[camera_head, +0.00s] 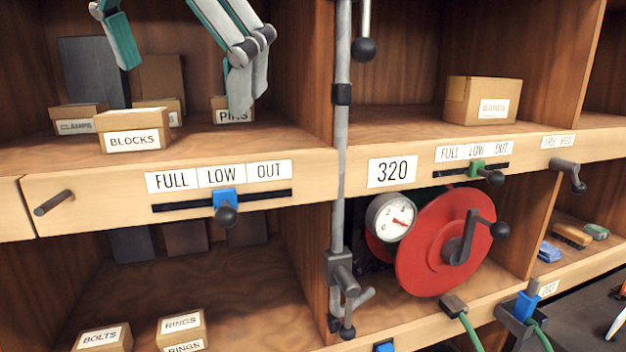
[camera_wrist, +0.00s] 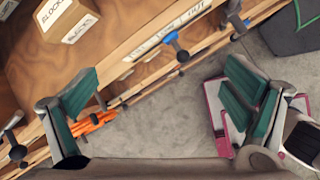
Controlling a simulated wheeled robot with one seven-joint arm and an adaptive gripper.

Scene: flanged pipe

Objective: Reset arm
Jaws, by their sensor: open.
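My gripper (camera_head: 185,88) hangs at the top left of the head view, in front of the upper left shelf bay. Its teal and grey fingers are spread wide with nothing between them. In the wrist view my gripper (camera_wrist: 163,105) also shows open, one finger at each side. The BLOCKS box (camera_head: 133,130) stands at the shelf's front edge. The PINS box (camera_head: 218,104) is partly hidden behind a finger.
A blue slider (camera_head: 226,202) sits under LOW, and a green slider (camera_head: 477,168) stands on the right rail. A vertical grey pipe (camera_head: 342,130) divides the bays. A red wheel (camera_head: 445,242) with a crank and a gauge (camera_head: 391,217) sit below. Grey floor (camera_wrist: 155,135) is open.

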